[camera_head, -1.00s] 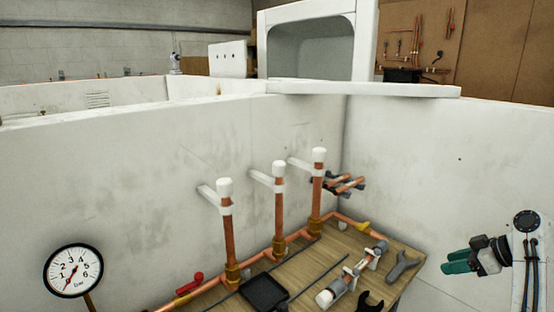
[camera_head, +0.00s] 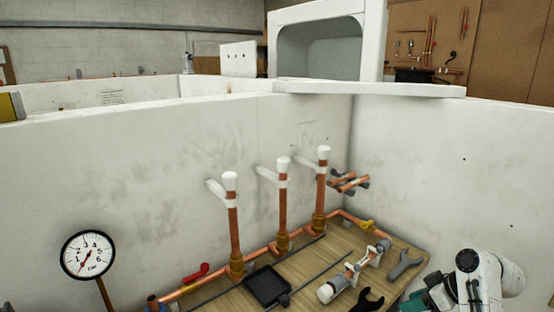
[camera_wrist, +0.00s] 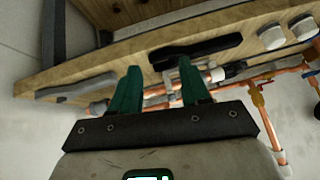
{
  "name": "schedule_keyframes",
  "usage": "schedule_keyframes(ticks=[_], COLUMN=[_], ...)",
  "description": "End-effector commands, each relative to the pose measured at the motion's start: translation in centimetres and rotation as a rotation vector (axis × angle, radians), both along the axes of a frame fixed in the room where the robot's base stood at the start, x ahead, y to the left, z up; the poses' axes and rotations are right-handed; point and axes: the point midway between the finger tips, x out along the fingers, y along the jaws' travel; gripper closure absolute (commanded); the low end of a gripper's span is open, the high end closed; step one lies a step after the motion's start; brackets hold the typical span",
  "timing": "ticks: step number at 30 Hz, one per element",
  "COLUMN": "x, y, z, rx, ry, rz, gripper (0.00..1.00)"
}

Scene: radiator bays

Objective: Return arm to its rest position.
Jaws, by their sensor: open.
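My arm stands at the lower right of the head view, its white wrist joint raised and its dark green gripper part (camera_head: 438,299) low, partly cut off by the bottom edge. In the wrist view my gripper (camera_wrist: 160,90) shows two green fingers spread apart, with nothing held between them. The wooden workbench (camera_wrist: 120,72) lies beyond the fingers in that tilted view. I cannot tell the exact gap between fingers and bench.
The workbench (camera_head: 328,244) carries copper pipes (camera_head: 283,212) with white caps, a black tray (camera_head: 267,286), a grey wrench (camera_head: 404,264) and a black wrench (camera_head: 367,300). A pressure gauge (camera_head: 88,254) stands at left. White walls (camera_head: 450,170) enclose the corner.

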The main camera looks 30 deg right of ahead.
Motion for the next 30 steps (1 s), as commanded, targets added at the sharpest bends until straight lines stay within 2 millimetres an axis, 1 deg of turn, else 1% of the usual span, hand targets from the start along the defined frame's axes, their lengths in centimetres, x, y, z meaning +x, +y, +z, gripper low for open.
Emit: schedule_keyframes(ticks=[1,2,3,5,6,7,8,9,10,12,14,15,18,22,25,30], x=[0.6,0.8,1.0,1.0,0.7,0.4,-0.1,-0.8,-1.4,-3.3,-5.1,-6.4,-9.6,-12.9,-14.4,-15.2], y=[2.5,3.9,6.1,9.8,12.2,13.9,15.6,17.7,19.2,22.4,24.8,26.1,28.5,30.0,30.4,30.5], z=[-1.4,-2.1,-3.2,-5.0,-6.1,-6.9,-7.6,-8.4,-9.0,-10.1,-10.8,-11.2,-11.6,-11.5,-11.3,-11.1], rx=[0.017,0.026,0.038,0.051,0.058,0.06,0.061,0.058,0.055,0.04,0.02,0.003,-0.048,-0.11,-0.144,-0.163], ry=[0.028,0.047,0.078,0.129,0.167,0.194,0.221,0.257,0.283,0.344,0.392,0.422,0.483,0.529,0.546,0.554], rz=[0.01,0.011,0.012,0.013,0.009,0.008,0.006,0.003,0.0,-0.005,-0.013,-0.017,-0.03,-0.046,-0.054,-0.062], gripper=[0.54,0.54,0.54,0.54,0.54,0.54,0.54,0.54,0.54,0.54,0.54,0.54,0.54,0.54,0.54,0.54])
